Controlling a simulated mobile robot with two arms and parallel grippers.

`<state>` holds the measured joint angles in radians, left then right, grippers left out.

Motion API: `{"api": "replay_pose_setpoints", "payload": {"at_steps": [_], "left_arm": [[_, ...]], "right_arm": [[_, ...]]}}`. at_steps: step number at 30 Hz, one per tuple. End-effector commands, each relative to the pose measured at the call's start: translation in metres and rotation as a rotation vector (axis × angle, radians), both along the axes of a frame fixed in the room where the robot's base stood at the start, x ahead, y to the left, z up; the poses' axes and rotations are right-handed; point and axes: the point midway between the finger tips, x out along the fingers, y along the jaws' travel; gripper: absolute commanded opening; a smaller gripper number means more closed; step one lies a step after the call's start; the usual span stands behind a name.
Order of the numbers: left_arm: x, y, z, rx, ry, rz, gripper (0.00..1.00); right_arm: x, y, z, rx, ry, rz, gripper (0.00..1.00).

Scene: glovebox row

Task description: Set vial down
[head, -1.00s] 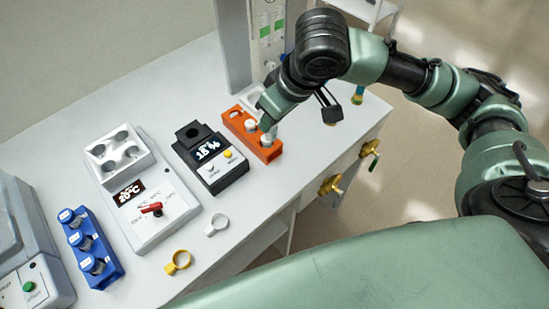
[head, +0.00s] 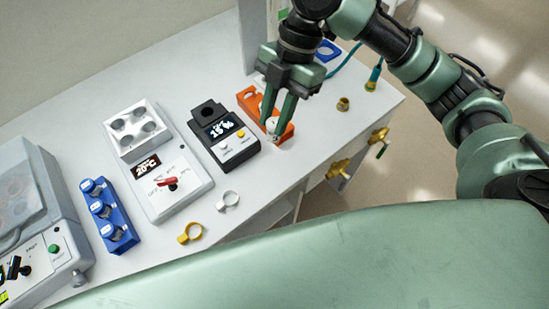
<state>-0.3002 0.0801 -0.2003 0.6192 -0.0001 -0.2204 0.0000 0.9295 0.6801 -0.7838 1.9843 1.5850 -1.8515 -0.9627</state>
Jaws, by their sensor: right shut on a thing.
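My right gripper (head: 275,118) points down over the orange rack (head: 250,101) at the back right of the bench. It is shut on a vial with a pale cap (head: 271,124), which shows between the fingertips at the near end of the rack. The fingers hide part of the vial and the rack, so I cannot tell whether the vial's base is inside a hole. The far hole of the rack looks empty. My left gripper is not in view.
A black device reading 15% (head: 222,135) stands just left of the rack. Further left are a white 20°C block (head: 165,185), a blue rack of several vials (head: 115,222) and a grey lidded machine (head: 55,235). Grey (head: 229,201) and yellow (head: 190,233) rings lie in front.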

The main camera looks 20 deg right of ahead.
Motion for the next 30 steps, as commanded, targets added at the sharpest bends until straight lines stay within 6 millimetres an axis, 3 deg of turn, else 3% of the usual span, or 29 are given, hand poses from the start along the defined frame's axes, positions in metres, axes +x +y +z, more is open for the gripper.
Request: {"api": "replay_pose_setpoints", "payload": {"at_steps": [6, 12, 30], "left_arm": [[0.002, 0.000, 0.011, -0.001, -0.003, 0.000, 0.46], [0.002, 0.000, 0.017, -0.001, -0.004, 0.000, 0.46], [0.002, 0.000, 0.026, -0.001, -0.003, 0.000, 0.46]], "right_arm": [[-0.002, -0.001, -0.059, -0.001, 0.008, -0.005, 0.00], [-0.001, -0.001, -0.101, -0.001, 0.002, -0.003, 0.00], [0.000, 0.000, -0.159, 0.000, -0.003, -0.004, 0.00]]}}
